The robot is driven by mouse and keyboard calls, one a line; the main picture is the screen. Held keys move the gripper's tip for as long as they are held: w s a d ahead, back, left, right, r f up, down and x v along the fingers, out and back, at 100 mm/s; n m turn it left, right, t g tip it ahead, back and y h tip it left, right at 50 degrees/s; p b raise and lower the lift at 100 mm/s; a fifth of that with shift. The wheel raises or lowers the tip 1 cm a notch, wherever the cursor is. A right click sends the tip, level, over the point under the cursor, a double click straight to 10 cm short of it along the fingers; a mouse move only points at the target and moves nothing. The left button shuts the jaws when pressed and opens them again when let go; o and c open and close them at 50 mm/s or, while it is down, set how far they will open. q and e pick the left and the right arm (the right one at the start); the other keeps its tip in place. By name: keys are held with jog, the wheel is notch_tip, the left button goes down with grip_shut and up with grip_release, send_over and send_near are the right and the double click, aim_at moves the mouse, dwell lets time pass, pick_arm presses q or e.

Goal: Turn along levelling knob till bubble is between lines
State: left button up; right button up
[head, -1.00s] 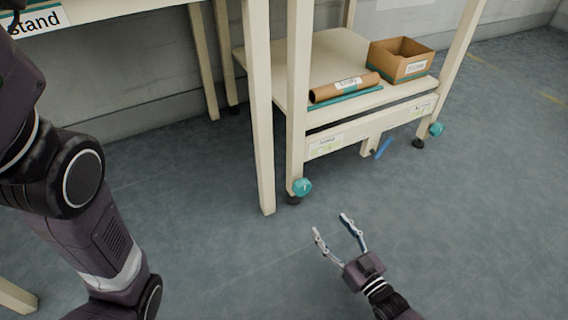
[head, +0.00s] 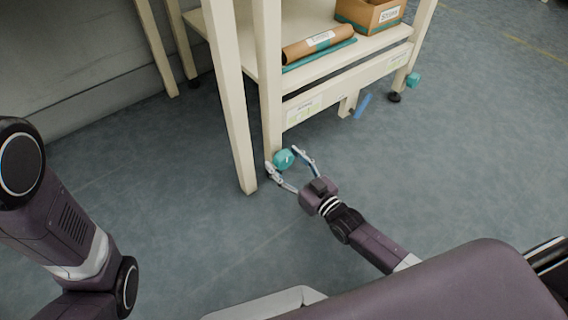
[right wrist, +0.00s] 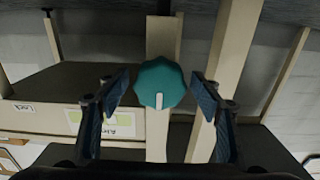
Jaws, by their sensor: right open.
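A faceted teal knob (head: 284,160) sits at the foot of the near leg of a cream stand. In the right wrist view the knob (right wrist: 160,83) faces me, its white pointer mark pointing down. My right gripper (head: 283,159) is open, with a fingertip on each side of the knob. In the right wrist view the blue-grey fingers (right wrist: 160,90) show gaps to the knob on both sides. A label with a green patch (head: 300,113) is on the stand's front rail; no bubble can be made out. My left gripper is out of view.
A second teal knob (head: 412,79) is at the stand's far leg. A blue handle (head: 362,105) hangs under the rail. A brown roll (head: 318,45) and a cardboard box (head: 370,14) are on the shelf. Another cream leg (head: 232,100) stands close left of the knob. Floor in front is open.

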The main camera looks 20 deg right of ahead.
jog(key=shift+w, duration=0.2)
jog(key=shift+c, duration=0.2)
jog(key=c, duration=1.1)
jog(key=shift+r+n+p, duration=0.15)
jog(key=shift+n+p, duration=1)
jog(key=shift+n, duration=0.35)
jog(key=shift+a+n+p, duration=0.1)
jog(key=shift+n+p, duration=0.5)
jog(key=shift+n, duration=1)
